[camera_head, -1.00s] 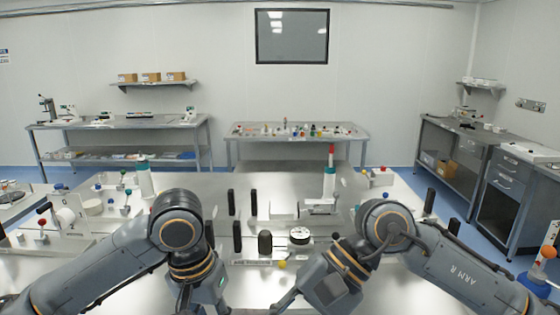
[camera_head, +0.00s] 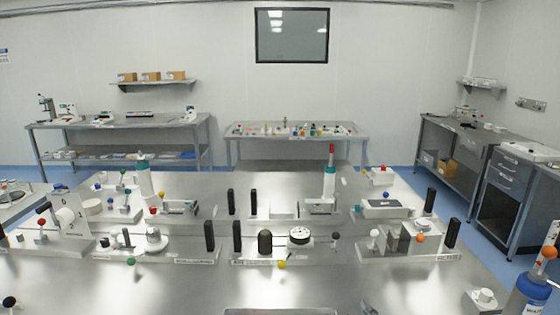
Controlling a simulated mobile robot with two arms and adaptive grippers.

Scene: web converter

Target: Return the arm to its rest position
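Neither of my arms and neither gripper shows in the head view. A base with a black domed cylinder (camera_head: 265,242) and a round white dial (camera_head: 300,235) is at the centre. A fixture with a white disc (camera_head: 156,240) is left of it, and one with an orange knob (camera_head: 420,238) is at the right.
Black posts (camera_head: 237,236) rise between the fixtures. A blue bottle (camera_head: 530,288) stands at the right edge and a small white part (camera_head: 485,298) near it. A back bench (camera_head: 297,134) is beyond the table.

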